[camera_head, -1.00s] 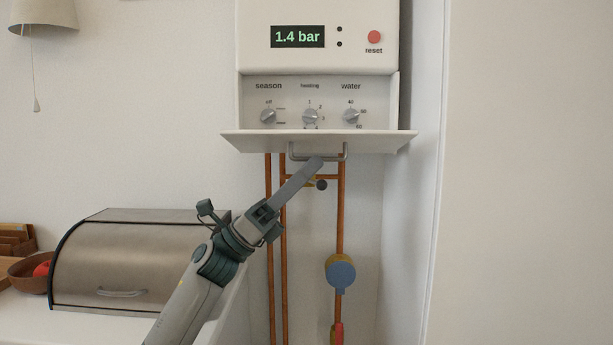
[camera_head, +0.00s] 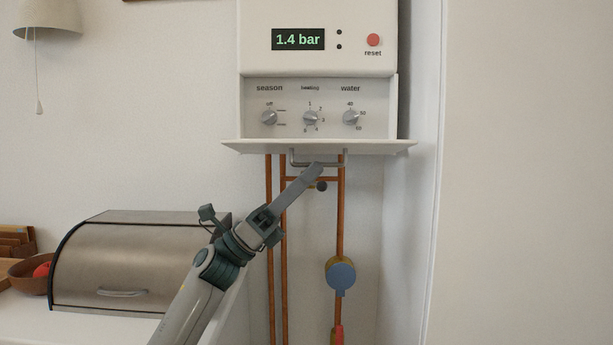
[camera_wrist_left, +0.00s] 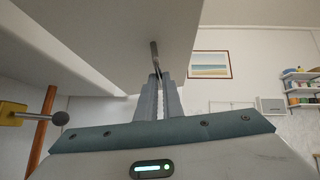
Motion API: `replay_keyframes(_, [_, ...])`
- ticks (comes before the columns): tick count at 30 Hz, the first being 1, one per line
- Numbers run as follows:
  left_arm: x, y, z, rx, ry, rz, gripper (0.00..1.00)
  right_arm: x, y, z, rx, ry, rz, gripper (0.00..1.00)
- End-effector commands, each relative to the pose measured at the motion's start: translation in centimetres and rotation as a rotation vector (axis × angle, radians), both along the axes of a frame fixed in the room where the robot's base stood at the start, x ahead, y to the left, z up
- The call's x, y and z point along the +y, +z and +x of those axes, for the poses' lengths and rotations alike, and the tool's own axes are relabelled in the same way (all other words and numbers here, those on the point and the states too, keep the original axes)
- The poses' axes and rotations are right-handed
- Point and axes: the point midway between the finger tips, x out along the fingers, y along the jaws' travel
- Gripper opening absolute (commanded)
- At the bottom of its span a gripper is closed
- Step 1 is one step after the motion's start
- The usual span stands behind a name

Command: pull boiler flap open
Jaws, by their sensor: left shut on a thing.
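The white boiler (camera_head: 318,65) hangs on the wall with a display reading 1.4 bar. Its flap (camera_head: 318,147) is folded down and stands out nearly level, with the panel of three knobs (camera_head: 310,118) bare above it. A metal bar handle (camera_head: 300,163) sits on the flap's underside. My left gripper (camera_head: 316,168) is under the flap, shut on the handle. In the left wrist view the fingers (camera_wrist_left: 158,88) close on the handle (camera_wrist_left: 154,55) below the white flap (camera_wrist_left: 110,35). My right gripper is not in view.
Copper pipes (camera_head: 284,250) run down below the boiler, with a blue round fitting (camera_head: 341,275) on one. A steel bread box (camera_head: 135,262) and a bowl (camera_head: 28,276) stand on the counter at left. A white wall panel (camera_head: 530,170) fills the right.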

Motion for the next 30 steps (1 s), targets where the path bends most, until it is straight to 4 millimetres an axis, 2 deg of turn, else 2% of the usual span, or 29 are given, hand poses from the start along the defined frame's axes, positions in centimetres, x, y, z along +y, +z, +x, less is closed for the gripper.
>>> replay_keyframes(1, [0.39, -0.48, 1.11, 0.024, 0.022, -0.002, 0.0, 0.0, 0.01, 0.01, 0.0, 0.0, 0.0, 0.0])
replay_keyframes(28, [0.41, -0.46, 1.11, 0.024, 0.022, -0.003, 0.0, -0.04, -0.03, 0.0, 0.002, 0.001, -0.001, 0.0])
replay_keyframes(30, [0.41, -0.44, 1.08, 0.023, 0.021, -0.003, 0.21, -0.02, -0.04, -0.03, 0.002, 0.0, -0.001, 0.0])
